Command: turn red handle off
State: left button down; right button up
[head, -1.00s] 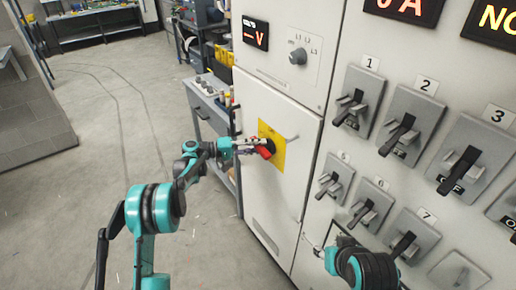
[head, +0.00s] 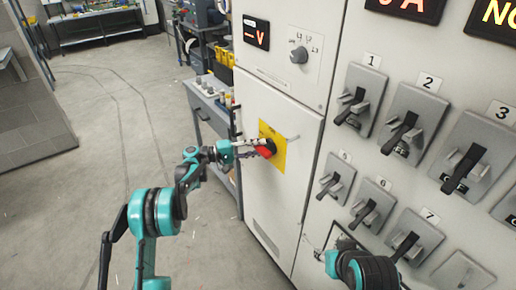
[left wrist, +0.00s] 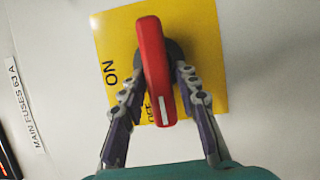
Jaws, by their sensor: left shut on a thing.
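The red handle (left wrist: 154,70) sits on a dark round hub on a yellow plate (left wrist: 203,30) on the cabinet front. In the left wrist view it is nearly upright, leaning slightly, its white-marked end at the bottom. "ON" shows on the plate left of it; "OFF" lies beside its lower part, partly covered. My left gripper (left wrist: 158,88) is shut on the handle, one finger on each side. In the head view, the left gripper (head: 251,146) hides part of the red handle (head: 265,153). My right arm shows at the bottom right; its gripper is not discernible.
The cabinet door (head: 283,215) carries the yellow plate. Numbered black lever switches (head: 404,132) stick out to the right. A rotary knob (head: 299,55) is above. A grey workbench (head: 212,105) stands behind the cabinet. The floor on the left is clear.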

pick_arm(q)
jog(key=c, duration=1.3)
grip_release()
jog(key=v, duration=1.2)
jog(key=shift+w+f, duration=0.1)
jog(key=shift+f, duration=0.05)
